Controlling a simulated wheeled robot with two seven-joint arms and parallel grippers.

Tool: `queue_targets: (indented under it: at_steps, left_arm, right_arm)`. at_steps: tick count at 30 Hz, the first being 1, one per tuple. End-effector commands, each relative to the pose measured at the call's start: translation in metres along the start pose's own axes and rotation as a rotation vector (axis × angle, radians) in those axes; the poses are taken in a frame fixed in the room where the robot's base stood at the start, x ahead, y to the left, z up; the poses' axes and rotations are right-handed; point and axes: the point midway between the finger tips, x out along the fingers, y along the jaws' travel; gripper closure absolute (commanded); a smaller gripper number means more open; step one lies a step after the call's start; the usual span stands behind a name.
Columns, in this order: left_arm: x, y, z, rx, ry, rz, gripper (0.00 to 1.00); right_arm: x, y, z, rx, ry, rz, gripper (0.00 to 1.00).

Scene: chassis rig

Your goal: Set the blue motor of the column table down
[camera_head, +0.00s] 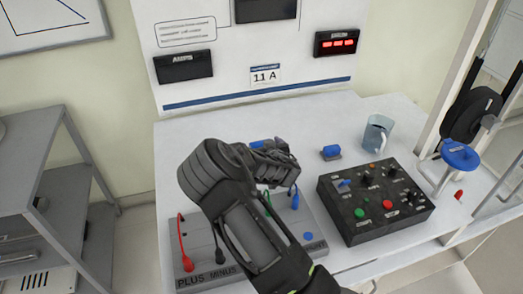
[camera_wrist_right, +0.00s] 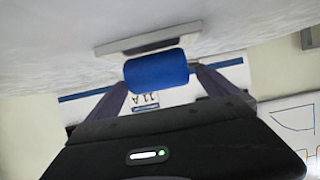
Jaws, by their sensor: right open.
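A blue motor (camera_wrist_right: 157,71) with a rounded body and a pale flat base plate (camera_wrist_right: 148,42) shows in the right wrist view, where the picture is upside down. It lies between the two spread fingers of my right gripper (camera_wrist_right: 163,88). The base is at the white table top, apparently resting on it. In the head view, blue parts (camera_head: 257,145) show behind my right gripper (camera_head: 282,163), which hides most of that spot. A second blue piece on a grey base (camera_head: 331,152) stands to the right on the table (camera_head: 345,115). My left gripper is out of view.
A black control box (camera_head: 375,205) with knobs and buttons and a pale mug (camera_head: 377,133) stand right. A grey panel (camera_head: 200,262) with red, black, green and blue leads lies under my arm. A meter board (camera_head: 225,60) rises behind. A blue-topped stand (camera_head: 459,156) is far right.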

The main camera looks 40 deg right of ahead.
Motion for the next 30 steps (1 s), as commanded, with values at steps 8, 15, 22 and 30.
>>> queue_targets:
  at_steps: [8, 15, 22, 30]
  left_arm:
    - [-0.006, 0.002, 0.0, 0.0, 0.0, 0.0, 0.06]
    - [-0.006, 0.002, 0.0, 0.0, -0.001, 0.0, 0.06]
    - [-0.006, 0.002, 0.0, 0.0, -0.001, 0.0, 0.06]
    - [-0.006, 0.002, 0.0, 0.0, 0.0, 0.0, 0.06]
  right_arm:
    - [0.034, 0.001, -0.001, -0.003, 0.0, 0.0, 0.02]
    - [0.037, 0.001, -0.001, 0.0, 0.001, 0.0, 0.02]
    - [0.037, 0.001, -0.001, 0.0, 0.001, 0.0, 0.02]
    - [0.037, 0.001, -0.001, 0.0, 0.001, 0.0, 0.09]
